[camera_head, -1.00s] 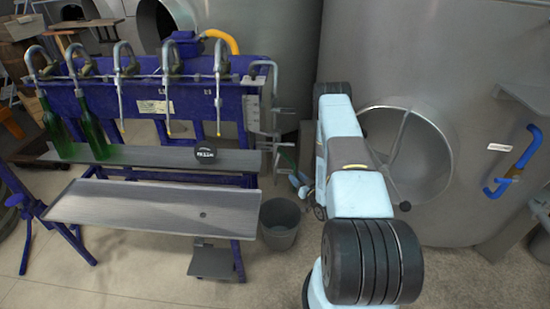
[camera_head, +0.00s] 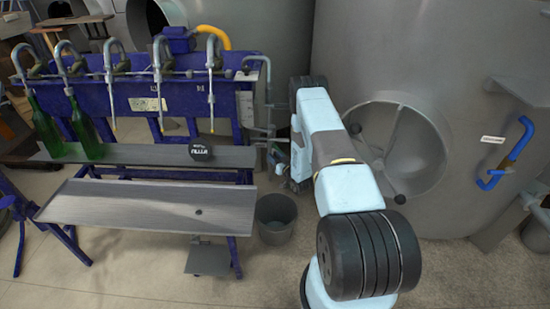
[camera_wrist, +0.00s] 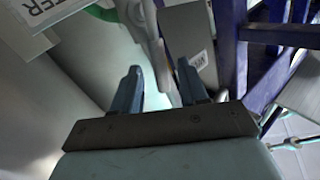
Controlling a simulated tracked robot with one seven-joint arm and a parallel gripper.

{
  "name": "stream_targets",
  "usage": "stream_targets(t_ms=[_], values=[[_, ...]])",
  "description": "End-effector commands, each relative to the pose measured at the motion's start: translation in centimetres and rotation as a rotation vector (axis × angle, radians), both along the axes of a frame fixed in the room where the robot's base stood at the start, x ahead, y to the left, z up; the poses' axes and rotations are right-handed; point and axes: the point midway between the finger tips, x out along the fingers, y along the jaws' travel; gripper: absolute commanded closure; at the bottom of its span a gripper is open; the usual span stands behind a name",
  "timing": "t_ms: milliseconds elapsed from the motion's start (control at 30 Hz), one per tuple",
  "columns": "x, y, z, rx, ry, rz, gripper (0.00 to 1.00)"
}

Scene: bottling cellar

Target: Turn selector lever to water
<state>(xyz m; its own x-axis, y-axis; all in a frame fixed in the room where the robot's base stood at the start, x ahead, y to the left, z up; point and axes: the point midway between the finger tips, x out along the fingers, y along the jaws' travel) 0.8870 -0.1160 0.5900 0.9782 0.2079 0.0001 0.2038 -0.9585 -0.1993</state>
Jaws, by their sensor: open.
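In the wrist view my gripper (camera_wrist: 160,82) is open, with its two blue-grey fingers apart and nothing clearly held between them. A grey, rounded metal part (camera_wrist: 150,40) runs down from the top edge to just beyond the fingers; I cannot tell whether it is the selector lever or a pipe. A white sign (camera_wrist: 35,10) ending in "TER" is at the top left, with a green curved piece (camera_wrist: 103,13) beside it. In the head view my gripper (camera_head: 277,158) is small beside the filler's right-end pipework (camera_head: 262,130). The lever's setting cannot be read.
The blue bottle filler (camera_head: 180,97) stands left, with two green bottles (camera_head: 87,135) and a black round object (camera_head: 202,149) on its shelf. A grey bucket (camera_head: 276,217) stands on the floor below my arm. A large steel tank (camera_head: 430,60) fills the right side.

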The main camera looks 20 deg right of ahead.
Motion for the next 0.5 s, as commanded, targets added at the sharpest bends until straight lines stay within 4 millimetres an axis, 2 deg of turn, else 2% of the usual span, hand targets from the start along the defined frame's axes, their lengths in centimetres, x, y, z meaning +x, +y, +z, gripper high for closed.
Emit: stream_targets(t_ms=[367, 500], values=[[0.44, 0.08, -0.02, 0.001, 0.001, -0.001, 0.57], [0.44, 0.06, -0.02, 0.000, 0.001, -0.001, 0.70]])
